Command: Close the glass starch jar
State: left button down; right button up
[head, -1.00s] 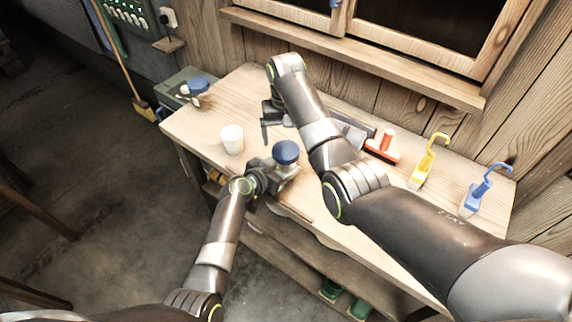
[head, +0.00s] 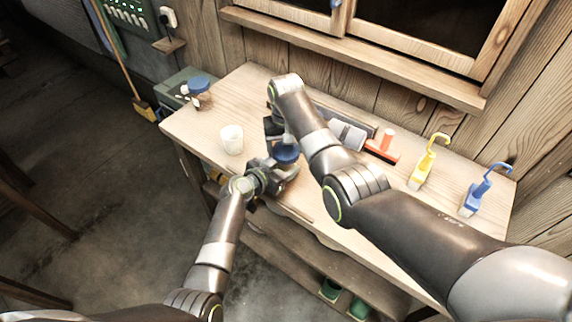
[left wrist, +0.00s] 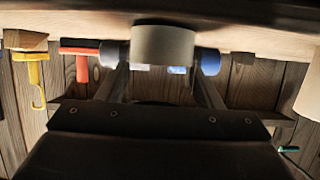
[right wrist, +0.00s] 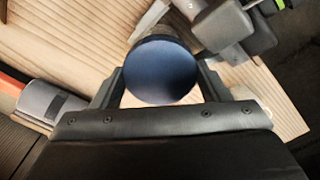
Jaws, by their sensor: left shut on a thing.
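The starch jar shows as a pale cylinder (left wrist: 163,50) between my left gripper's fingers (left wrist: 163,88) in the left wrist view. In the head view its glass is mostly hidden by my left gripper (head: 276,172). A round blue lid (head: 286,153) shows at the top of the jar. Whether it is seated cannot be told. My right gripper (head: 279,135) is just above and behind the lid. In the right wrist view the lid (right wrist: 162,70) lies between the fingers of my right gripper (right wrist: 162,85), which look open around it.
A white cup (head: 232,140) stands left of the jar. Another blue-lidded jar (head: 199,84) is at the far left corner.

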jog(key=shift+c, duration=1)
jog(key=m, duration=0.5)
jog(key=o, duration=1.2)
jog(key=shift+c, duration=0.2)
notch_tip(320, 180, up, 12)
pick_arm(q)
jog(key=shift+c, duration=1.6)
grip_release()
